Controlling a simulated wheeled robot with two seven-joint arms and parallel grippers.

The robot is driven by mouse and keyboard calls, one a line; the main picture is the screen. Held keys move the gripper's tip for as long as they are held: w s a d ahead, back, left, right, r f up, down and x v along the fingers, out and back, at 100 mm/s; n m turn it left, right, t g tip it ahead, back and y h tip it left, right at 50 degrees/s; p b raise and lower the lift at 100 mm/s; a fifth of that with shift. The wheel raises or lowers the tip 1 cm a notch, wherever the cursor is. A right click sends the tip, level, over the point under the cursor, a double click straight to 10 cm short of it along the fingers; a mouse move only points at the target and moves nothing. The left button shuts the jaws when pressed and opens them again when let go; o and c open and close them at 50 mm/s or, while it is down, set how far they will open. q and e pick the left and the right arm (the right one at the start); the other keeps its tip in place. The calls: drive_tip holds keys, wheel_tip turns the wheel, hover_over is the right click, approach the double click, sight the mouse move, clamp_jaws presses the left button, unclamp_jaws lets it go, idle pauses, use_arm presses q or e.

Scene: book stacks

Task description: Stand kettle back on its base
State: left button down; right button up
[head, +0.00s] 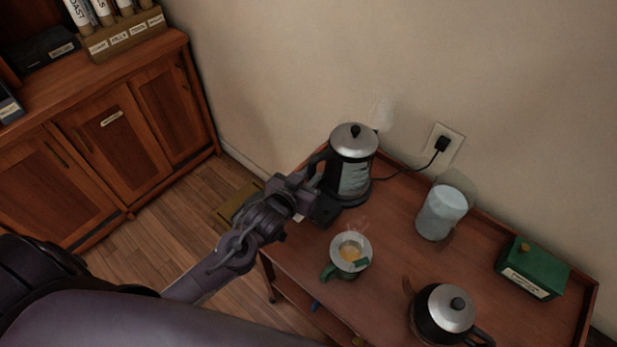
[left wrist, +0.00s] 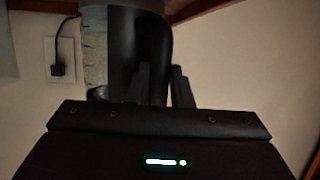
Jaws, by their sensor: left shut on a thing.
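The kettle (head: 352,165), with a silver lid, black knob and a clear dark-banded body, is upright at the back left corner of the wooden cart. Its dark round base (head: 358,200) shows under it, with a cord running to the wall. I cannot tell whether the kettle is fully seated or slightly above the base. My left gripper (head: 314,194) is shut on the kettle's black handle, at the kettle's left side. In the left wrist view the fingers (left wrist: 162,86) are at the dark handle (left wrist: 154,55), beside the kettle body (left wrist: 96,50). My right gripper is not in view.
A steaming cup with a green handle (head: 350,254) stands close in front of the kettle. A glass jar (head: 441,212), a green box (head: 532,268) and a dark teapot (head: 445,312) are to the right. A plugged wall outlet (head: 442,145) is behind.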

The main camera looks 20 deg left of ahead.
use_arm(q)
drive_tip(key=shift+w, duration=0.15)
drive_tip(key=c, duration=1.6)
unclamp_jaws()
drive_tip(key=shift+f, duration=0.25)
drive_tip(key=o, duration=0.3)
drive_tip(key=shift+s, duration=0.2)
drive_tip(key=v, duration=1.2)
drive_tip(key=shift+b, duration=0.4)
